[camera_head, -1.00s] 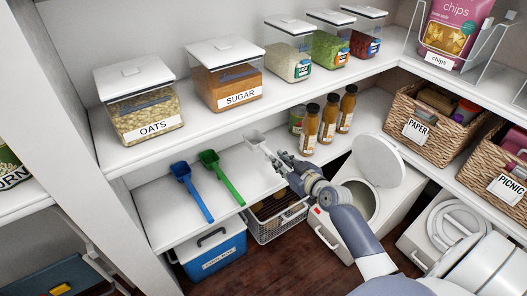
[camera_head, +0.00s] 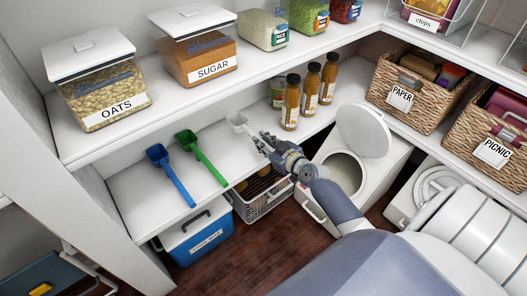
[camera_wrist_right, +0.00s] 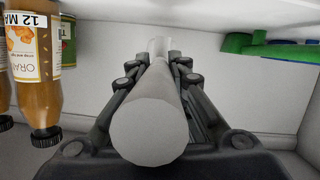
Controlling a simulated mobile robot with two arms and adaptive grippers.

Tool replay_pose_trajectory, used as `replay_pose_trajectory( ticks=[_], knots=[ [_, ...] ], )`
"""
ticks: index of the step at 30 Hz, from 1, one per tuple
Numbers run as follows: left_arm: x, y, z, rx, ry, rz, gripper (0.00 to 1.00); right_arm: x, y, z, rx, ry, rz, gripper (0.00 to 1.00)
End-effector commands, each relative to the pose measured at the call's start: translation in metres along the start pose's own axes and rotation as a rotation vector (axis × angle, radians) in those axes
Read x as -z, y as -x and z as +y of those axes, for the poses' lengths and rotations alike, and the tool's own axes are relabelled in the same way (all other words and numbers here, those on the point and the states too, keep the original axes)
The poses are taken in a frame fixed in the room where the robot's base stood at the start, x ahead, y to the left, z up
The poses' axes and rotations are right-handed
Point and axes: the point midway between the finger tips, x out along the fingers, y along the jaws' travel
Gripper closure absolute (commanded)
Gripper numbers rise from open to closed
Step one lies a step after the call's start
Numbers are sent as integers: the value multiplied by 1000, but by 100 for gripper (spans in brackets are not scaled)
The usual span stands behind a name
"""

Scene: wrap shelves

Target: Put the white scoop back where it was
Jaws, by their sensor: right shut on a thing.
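The white scoop (camera_head: 237,121) is at the lower shelf, right of the green scoop (camera_head: 200,156) and the blue scoop (camera_head: 170,174). My right gripper (camera_head: 264,141) is shut on its handle; the handle end (camera_wrist_right: 150,130) fills the middle of the right wrist view. The scoop's bowl points toward the back of the shelf. I cannot tell whether it touches the shelf surface. In the wrist view the green scoop (camera_wrist_right: 265,46) shows at the right. My left gripper is not in view.
Sauce bottles (camera_head: 291,102) and a green can (camera_head: 277,92) stand right of the white scoop. Oats (camera_head: 103,85) and sugar (camera_head: 199,50) containers are on the shelf above. A wire basket (camera_head: 262,196), a blue box (camera_head: 199,238) and an open white bin (camera_head: 344,172) are below.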

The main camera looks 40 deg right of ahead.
Motion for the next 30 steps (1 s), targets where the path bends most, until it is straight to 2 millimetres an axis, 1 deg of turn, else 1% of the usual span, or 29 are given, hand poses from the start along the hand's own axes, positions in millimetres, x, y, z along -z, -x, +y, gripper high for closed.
replay_pose_trajectory(
  ticks=[5,6,9,20,29,30],
  knots=[
    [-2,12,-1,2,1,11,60,-18,-5,-3,-1,-1,-2,100],
    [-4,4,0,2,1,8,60,-26,-7,-4,-1,1,-2,100],
    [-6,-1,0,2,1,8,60,-34,-10,-6,0,1,-1,100],
    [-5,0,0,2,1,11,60,-35,-10,-6,-1,1,-1,100],
    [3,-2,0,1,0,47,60,-36,-10,-6,-1,1,0,100],
    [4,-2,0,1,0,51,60,-37,-10,-6,0,0,-1,77]
  ],
)
